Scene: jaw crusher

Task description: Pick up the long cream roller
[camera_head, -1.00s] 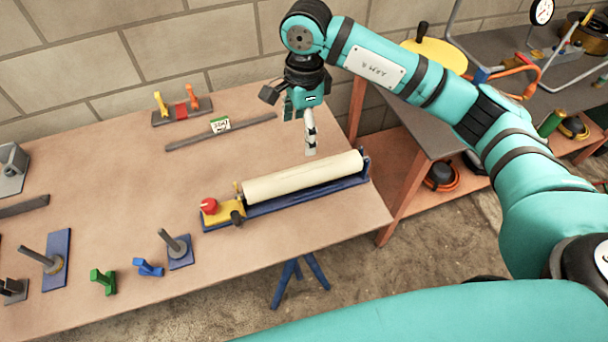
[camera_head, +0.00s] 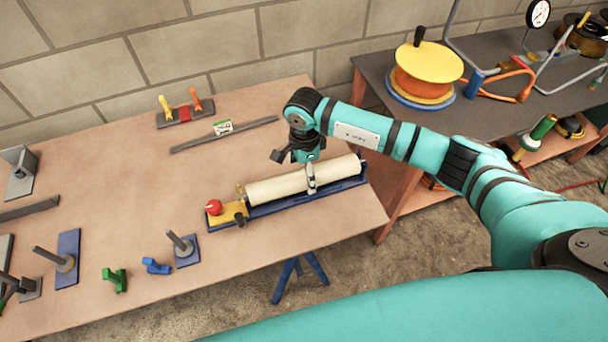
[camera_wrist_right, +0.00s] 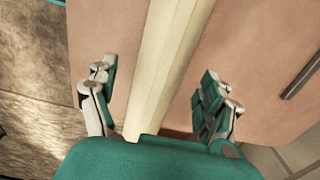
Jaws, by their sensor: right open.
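The long cream roller (camera_head: 280,185) lies in a blue cradle (camera_head: 262,210) near the right front part of the wooden table. The cradle has a yellow block and a red knob at its left end. My right gripper (camera_head: 310,178) is over the middle of the roller, pointing down. In the right wrist view the roller (camera_wrist_right: 165,65) runs between the two open fingers (camera_wrist_right: 160,100), with a gap on each side. The gripper body hides the near part of the roller there. My left gripper is not in view.
A grey bar (camera_head: 224,134) and a stand with yellow and orange pegs (camera_head: 185,112) lie behind the roller. Blue (camera_head: 156,266) and green (camera_head: 115,280) clips and upright-post stands are at left. A shelf bench with an orange reel (camera_head: 424,75) stands at right.

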